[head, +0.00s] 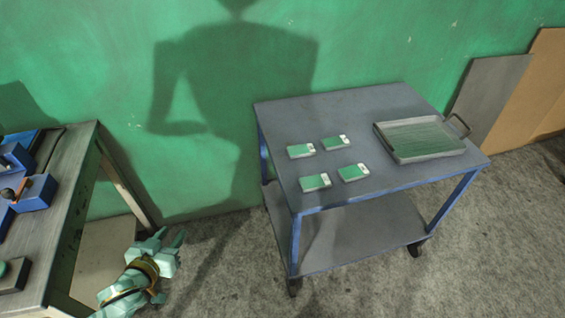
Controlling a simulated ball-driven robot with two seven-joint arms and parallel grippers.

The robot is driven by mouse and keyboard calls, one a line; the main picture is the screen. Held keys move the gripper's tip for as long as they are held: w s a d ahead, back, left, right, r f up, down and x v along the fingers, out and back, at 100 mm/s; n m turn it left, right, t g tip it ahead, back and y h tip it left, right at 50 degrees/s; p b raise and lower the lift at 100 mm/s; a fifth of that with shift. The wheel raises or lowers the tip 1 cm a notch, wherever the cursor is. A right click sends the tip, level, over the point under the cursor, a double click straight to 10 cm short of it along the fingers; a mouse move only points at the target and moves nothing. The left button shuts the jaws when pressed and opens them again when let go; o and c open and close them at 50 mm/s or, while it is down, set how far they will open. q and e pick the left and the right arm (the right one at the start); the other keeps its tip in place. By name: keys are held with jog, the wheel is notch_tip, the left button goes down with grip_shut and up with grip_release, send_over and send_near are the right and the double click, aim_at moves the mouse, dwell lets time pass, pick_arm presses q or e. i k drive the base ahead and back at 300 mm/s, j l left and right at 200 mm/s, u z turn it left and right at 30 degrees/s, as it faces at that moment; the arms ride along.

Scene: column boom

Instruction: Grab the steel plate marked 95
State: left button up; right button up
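Several small plates with green-looking tops and white labels lie flat on the top of a grey cart, in two rows: a back left one (301,151), a back right one (336,142), a front left one (315,182) and a front right one (353,172). The label marks are too small to read, so I cannot tell which is 95. My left gripper (171,236) is low at the lower left, between the workbench and the cart, well apart from the plates. Its two fingers are spread and nothing shows between them. My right gripper is out of view.
The cart (400,97) has blue legs, a lower shelf (345,240) and casters. A shallow metal tray (383,143) with handles sits on its right side. A workbench (72,185) with blue holders (38,192) stands at left. Boards (490,90) lean against the green wall.

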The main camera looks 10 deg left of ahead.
aim_at(358, 171)
jog(key=i+l+u, duration=0.15)
jog(key=l+u, duration=0.2)
jog(key=l, duration=0.2)
jog(key=i+l+u, duration=0.1)
jog(key=l+u, duration=0.5)
jog(key=l, duration=2.8)
jog(key=i, duration=0.05)
